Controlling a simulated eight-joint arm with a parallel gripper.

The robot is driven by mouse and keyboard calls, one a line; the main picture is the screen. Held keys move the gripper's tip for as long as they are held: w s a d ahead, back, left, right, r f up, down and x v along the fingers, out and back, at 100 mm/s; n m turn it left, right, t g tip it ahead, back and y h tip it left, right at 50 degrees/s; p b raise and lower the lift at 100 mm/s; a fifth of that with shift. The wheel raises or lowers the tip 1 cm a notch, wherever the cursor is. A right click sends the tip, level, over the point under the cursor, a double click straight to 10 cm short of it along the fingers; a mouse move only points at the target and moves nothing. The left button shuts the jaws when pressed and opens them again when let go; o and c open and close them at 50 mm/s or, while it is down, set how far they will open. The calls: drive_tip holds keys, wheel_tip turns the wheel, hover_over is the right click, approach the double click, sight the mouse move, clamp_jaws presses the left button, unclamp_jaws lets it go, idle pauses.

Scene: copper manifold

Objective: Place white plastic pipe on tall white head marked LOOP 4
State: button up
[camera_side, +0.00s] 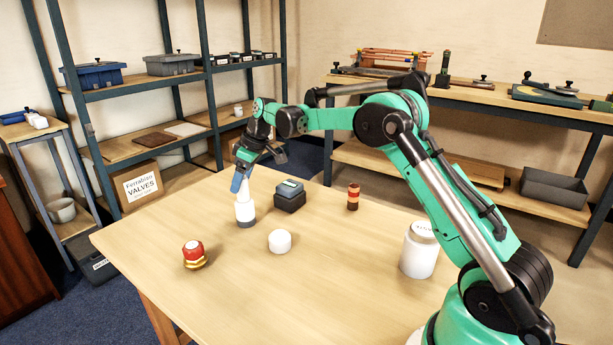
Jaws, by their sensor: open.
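My gripper (257,168) is open over the left part of the wooden table, its blue fingertip pointing down. A white bottle-like piece with a narrow neck and grey base (245,212) stands upright just below it. The blue fingertip overlaps the neck in this view; I cannot tell whether they touch. A short white cylinder (280,241) stands in front and to the right, apart from the gripper. A larger white jar-like cylinder (419,254) stands at the right. No LOOP 4 mark is legible, and I cannot identify the pipe or the tall head with certainty.
The front middle is clear. A copper manifold (393,60) lies on the back bench. Shelves (150,85) stand behind left.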

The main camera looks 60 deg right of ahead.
drive_tip(key=v, duration=0.9)
drive_tip(key=s+a+r+m+t+h, duration=0.1)
drive_tip(key=s+a+r+m, duration=0.15)
drive_tip(key=s+a, duration=0.55)
drive_tip(key=s+a+f+m+t, duration=0.1)
drive_tip(key=s+a+f, duration=0.1)
drive_tip(key=s, duration=0.4)
drive_tip(key=s+a+f+m+t, duration=0.1)
drive_tip(key=s+a+f, duration=0.2)
drive_tip(key=s, duration=0.3)
drive_tip(key=shift+a+f+h, duration=0.25)
drive_tip(key=shift+f+h, duration=0.15)
drive_tip(key=shift+f, duration=0.45)
